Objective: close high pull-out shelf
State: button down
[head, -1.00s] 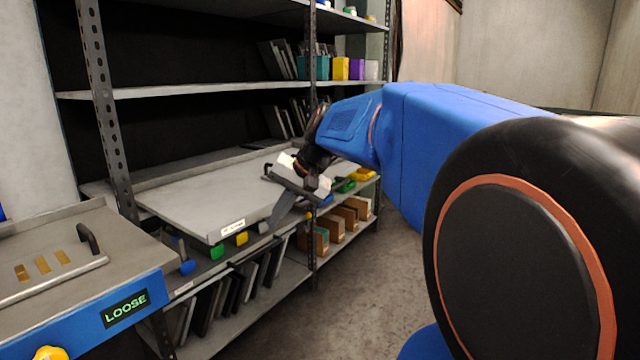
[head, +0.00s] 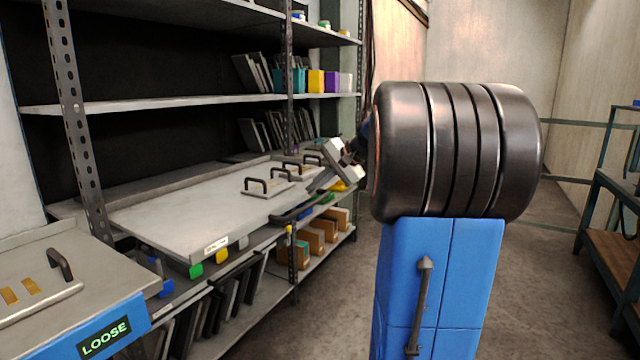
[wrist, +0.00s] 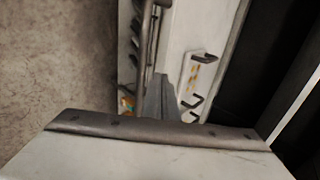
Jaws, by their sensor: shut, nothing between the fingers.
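The high pull-out shelf (head: 175,215) is a flat grey tray with a white label on its front lip. In the head view it sticks out of the rack toward the front. Dies with dark handles (head: 268,187) lie on its right part. My gripper (head: 318,184) is at the shelf's right end, close to its edge; I cannot tell whether it touches. In the wrist view my gripper (wrist: 160,95) shows as grey fingers held together, with nothing seen between them. A pale surface with dark handles (wrist: 202,57) lies beyond the fingers.
Below the shelf are coloured tabs (head: 195,270), upright dark plates and cardboard boxes (head: 310,240). A rack post (head: 72,120) stands at left. A blue-fronted bench marked LOOSE (head: 105,338) is at lower left. Open floor (head: 335,310) lies in front of the rack.

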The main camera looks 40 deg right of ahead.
aim_at(222, 186)
jog(key=x, duration=0.6)
jog(key=shift+a, duration=0.1)
jog(key=w+a, duration=0.3)
jog(key=w, duration=0.7)
jog(key=w+a, duration=0.4)
jog(key=w, duration=0.6)
jog(key=w+a, duration=0.4)
jog(key=w, duration=0.6)
jog(key=shift+w+a, duration=0.1)
jog(key=shift+w, duration=0.3)
jog(key=shift+w+a+r, duration=0.1)
jog(key=shift+w+a, duration=0.05)
jog(key=shift+w, duration=0.2)
jog(key=shift+r, duration=0.1)
